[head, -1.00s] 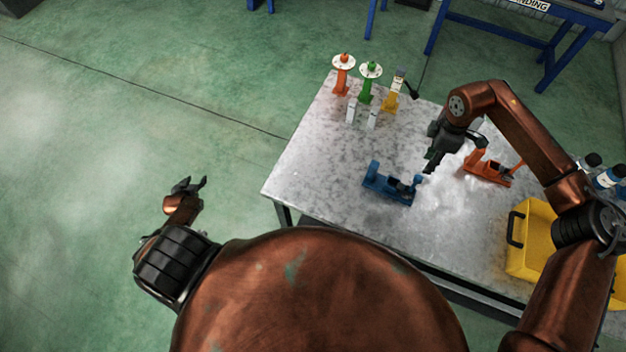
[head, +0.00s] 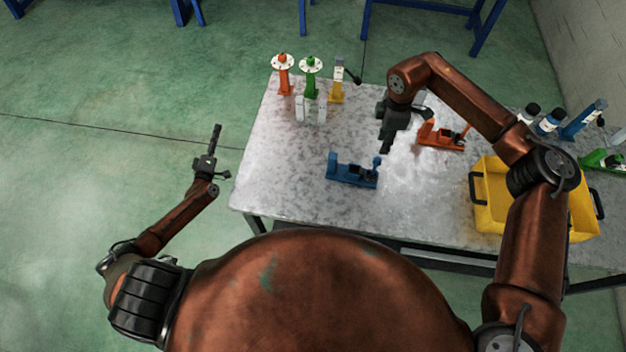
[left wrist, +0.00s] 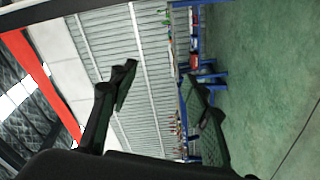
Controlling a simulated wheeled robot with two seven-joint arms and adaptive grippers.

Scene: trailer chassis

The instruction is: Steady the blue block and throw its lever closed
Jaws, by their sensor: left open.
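The blue block (head: 352,174) lies on the grey speckled table near its front edge, with small upright parts on top; its lever is too small to make out clearly. My right gripper (head: 386,146) hangs above the table, up and to the right of the blue block and apart from it. Whether its fingers are open or shut does not show. My left gripper (head: 216,140) is off the table's left side, over the floor, well apart from the block. In the left wrist view its two fingers (left wrist: 160,98) are spread with nothing between them.
An orange block (head: 441,136) lies beyond the right gripper. Orange, green and yellow stands (head: 311,78) and white pieces (head: 310,108) are at the back left. The table's left front (head: 270,185) is clear.

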